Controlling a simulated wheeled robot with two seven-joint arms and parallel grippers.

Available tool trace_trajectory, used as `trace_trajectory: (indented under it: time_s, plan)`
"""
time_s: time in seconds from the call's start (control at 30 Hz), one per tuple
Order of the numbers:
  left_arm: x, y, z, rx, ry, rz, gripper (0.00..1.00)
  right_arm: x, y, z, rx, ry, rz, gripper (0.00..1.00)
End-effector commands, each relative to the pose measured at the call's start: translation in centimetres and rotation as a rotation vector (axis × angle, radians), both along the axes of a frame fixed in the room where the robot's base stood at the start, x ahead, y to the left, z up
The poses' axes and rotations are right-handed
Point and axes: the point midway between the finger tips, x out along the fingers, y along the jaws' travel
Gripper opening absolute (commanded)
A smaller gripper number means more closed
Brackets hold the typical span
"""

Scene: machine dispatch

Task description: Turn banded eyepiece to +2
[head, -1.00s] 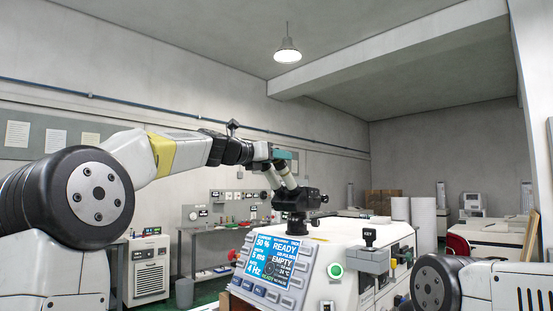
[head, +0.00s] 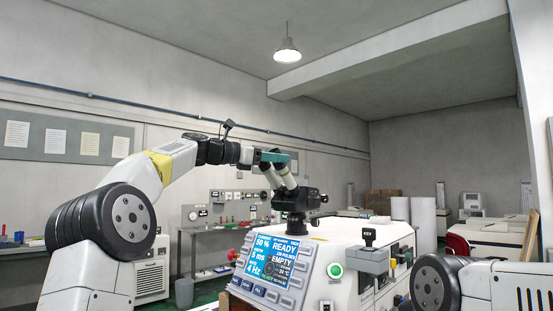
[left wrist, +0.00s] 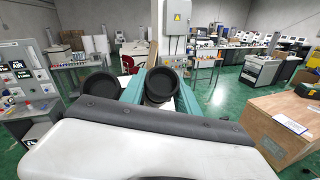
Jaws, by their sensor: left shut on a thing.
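The machine's black viewing head (head: 300,197) carries two pale eyepiece tubes (head: 288,180) that slant up to the left. In the left wrist view their black eyecups show: one at the left (left wrist: 92,88) and one at the centre (left wrist: 162,86). My left gripper (head: 276,158) has its teal fingers on both sides of the centre eyecup, shut on that eyepiece. The other eyecup is just outside the fingers. No band or dioptre scale can be made out, so I cannot tell which eyepiece is banded. My right gripper is not in view.
The white machine body (head: 340,250) has a blue display (head: 268,259), a green button (head: 335,270) and a black-topped key block (head: 369,238). A wooden box (left wrist: 280,125) stands at the right of the left wrist view. The air above the eyepieces is clear.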

Motion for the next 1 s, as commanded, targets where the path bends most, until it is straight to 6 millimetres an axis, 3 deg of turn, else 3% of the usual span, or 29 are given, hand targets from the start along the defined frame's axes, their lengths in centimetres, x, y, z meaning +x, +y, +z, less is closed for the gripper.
trace_trajectory:
  time_s: [0.33,0.37,0.4,0.77,1.0]
  plan:
    - [0.0,0.0,0.0,0.008,-0.008,-0.010,0.00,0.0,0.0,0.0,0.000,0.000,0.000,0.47]
    - [0.0,0.0,0.0,0.008,-0.008,-0.010,0.40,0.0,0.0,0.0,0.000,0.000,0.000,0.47]
    - [0.0,0.0,0.0,0.008,-0.008,-0.009,0.47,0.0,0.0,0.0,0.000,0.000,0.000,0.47]
    - [-0.2,0.4,0.0,0.008,-0.006,-0.008,0.47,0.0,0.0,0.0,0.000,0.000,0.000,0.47]
    - [-1.9,3.6,0.1,0.008,-0.006,-0.005,0.47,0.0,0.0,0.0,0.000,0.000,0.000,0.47]
